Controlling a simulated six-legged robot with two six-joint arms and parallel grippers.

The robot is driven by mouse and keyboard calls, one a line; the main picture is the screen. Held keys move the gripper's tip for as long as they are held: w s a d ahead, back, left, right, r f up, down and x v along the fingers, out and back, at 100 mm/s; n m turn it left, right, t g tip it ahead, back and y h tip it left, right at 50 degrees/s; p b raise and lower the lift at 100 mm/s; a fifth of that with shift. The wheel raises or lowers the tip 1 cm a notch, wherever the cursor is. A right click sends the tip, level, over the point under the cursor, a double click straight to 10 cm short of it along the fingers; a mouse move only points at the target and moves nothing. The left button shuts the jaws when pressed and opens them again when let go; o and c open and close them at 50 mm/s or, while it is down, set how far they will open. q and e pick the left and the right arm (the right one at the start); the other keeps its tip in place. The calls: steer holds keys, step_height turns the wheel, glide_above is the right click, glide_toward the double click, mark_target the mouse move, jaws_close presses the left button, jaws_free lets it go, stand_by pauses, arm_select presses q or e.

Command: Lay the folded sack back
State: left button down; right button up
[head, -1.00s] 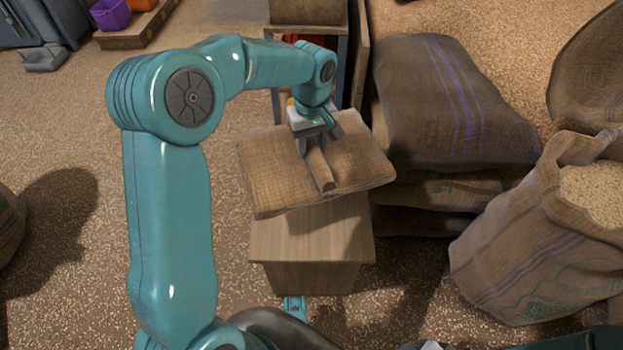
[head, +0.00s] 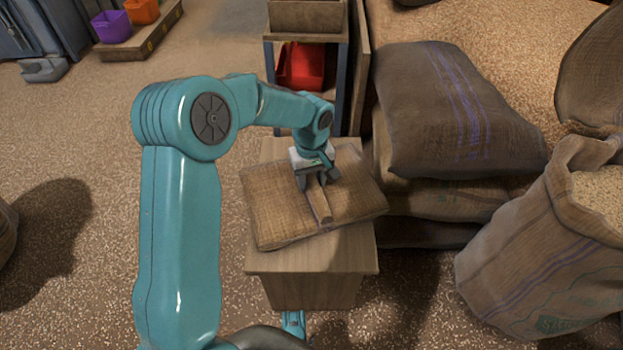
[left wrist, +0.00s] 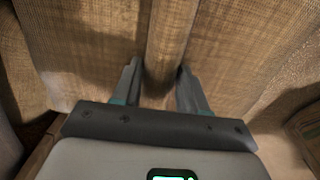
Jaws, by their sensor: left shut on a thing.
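The folded brown sack (head: 270,210) is a flat pad with a raised ridge along its middle. It is over the wooden box (head: 340,256), turned a little askew, with its left and right ends past the box's sides. I cannot tell whether it touches the box top or hangs just above. My left gripper (head: 317,183) is shut on the ridge from above. In the left wrist view the two fingers stand either side of the sack's ridge (left wrist: 167,45).
Full sacks (head: 450,115) are stacked close to the box's right. An open sack of grain (head: 545,255) stands farther right. A shelf with a red bin (head: 300,66) is behind the box. The floor on the left is mostly clear.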

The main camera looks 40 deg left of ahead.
mark_target(311, 180)
arm_select(q)
steer(key=shift+f, duration=0.1)
steer(key=c, duration=0.6)
jaws_free()
step_height(311, 180, up, 12)
steer(key=p, duration=0.4)
steer(key=shift+s, duration=0.1)
